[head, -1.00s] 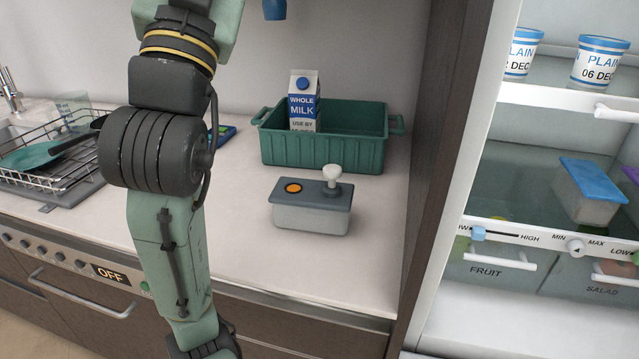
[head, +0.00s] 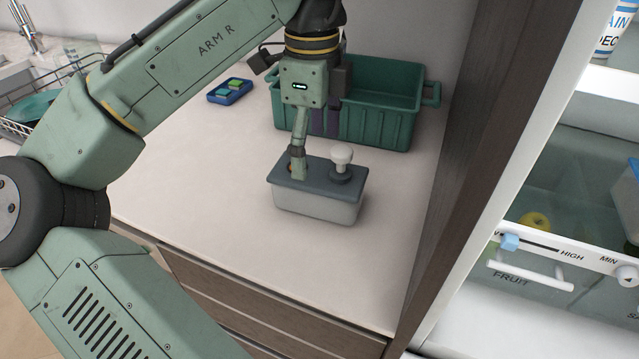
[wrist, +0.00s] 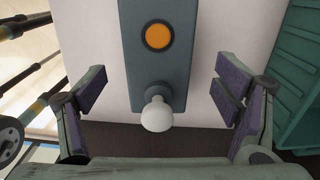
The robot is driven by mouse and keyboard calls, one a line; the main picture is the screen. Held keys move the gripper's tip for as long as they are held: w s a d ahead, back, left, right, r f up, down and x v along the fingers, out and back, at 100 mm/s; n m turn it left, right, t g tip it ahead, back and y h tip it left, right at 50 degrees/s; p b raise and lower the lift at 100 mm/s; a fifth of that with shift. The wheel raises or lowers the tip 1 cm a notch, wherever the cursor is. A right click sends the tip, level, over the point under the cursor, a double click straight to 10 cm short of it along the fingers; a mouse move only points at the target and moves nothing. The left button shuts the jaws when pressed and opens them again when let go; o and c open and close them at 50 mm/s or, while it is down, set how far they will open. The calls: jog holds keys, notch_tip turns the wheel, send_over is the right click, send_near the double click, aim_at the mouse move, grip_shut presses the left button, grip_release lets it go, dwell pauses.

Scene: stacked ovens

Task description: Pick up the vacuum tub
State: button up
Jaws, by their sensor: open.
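The vacuum tub (head: 316,204) stands upright on the counter. It has a pale see-through body, a dark grey lid and a white pump knob (head: 342,157). In the wrist view the tub's lid (wrist: 158,68) lies between the fingers, with an orange button and the white knob showing. My gripper (wrist: 160,92) is open, one finger on each side of the lid, with gaps on both sides. In the head view my gripper (head: 303,158) is above the tub's left part; its near finger hides the orange button. I cannot tell how far the fingertips are from the lid.
A green crate (head: 390,118) stands close behind the tub, partly hidden by my arm. A blue tray (head: 229,91) lies at the back left. A dark cabinet panel (head: 465,150) rises on the right, beside the open fridge. The counter left and front of the tub is clear.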

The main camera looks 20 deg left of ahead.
aim_at(315, 171)
jog(key=shift+s+d+f+p, duration=0.1)
jog(key=shift+f+p, duration=0.05)
jog(key=shift+f, duration=1.7)
jog(key=shift+d+f+p, duration=0.1)
jog(key=shift+f+p, duration=0.05)
jog(key=shift+f, duration=1.65)
jog(key=shift+c, duration=0.3)
jog(key=c, duration=1.3)
jog(key=shift+o, duration=0.2)
jog(key=shift+r, duration=0.1)
